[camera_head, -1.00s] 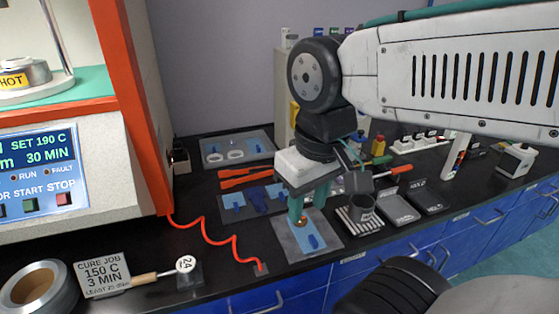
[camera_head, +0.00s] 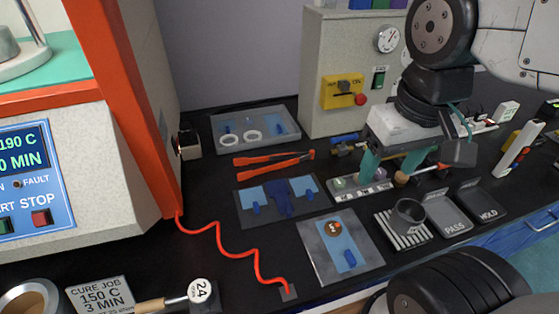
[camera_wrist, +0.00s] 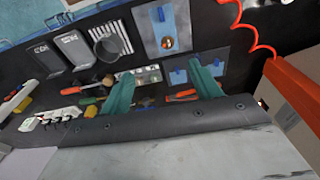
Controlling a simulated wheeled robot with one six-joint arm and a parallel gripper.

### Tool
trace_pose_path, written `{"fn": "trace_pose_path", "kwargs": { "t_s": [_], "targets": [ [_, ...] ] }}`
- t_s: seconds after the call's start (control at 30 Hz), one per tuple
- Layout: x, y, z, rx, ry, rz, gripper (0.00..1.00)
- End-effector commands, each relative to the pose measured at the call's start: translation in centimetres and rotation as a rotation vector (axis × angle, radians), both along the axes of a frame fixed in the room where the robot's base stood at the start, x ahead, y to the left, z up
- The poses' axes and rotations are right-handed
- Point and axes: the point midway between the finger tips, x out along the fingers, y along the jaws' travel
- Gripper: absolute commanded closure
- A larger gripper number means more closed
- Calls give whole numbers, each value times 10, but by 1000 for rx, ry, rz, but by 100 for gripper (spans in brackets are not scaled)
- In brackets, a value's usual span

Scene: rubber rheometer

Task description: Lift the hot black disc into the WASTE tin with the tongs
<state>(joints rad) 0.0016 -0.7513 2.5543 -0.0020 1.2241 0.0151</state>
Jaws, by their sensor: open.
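The orange-handled tongs (camera_head: 273,163) lie on the black bench; part of them shows in the wrist view (camera_wrist: 181,95). A small copper-coloured round piece (camera_head: 333,228) lies on a blue strip on a grey plate (camera_head: 313,252). My gripper (camera_head: 389,167) is open, teal fingers apart, above the bench behind the tin. I see nothing held in it (camera_wrist: 162,89).
The orange-framed machine (camera_head: 137,110) stands at left, with a red coiled cord (camera_head: 233,255) across the bench. PASS (camera_head: 447,216) and HOLD (camera_head: 480,202) trays sit right of the tin. A mat with blue pieces (camera_head: 244,208), a ring tray (camera_head: 282,137) and a control box (camera_head: 335,60) stand behind.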

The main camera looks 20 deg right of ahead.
Motion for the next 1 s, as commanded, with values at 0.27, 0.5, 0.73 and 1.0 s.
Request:
{"fn": "trace_pose_path", "kwargs": {
  "t_s": [0.27, 0.5, 0.73, 1.0],
  "targets": [
    [64, 4, 4, 49, 30, -254, 38],
    [152, 14, -13, 101, 67, -597, 38],
    [234, 23, -53, 139, 106, -933, 38],
    [316, 33, -126, 161, 148, -1314, 38]
  ]
}}
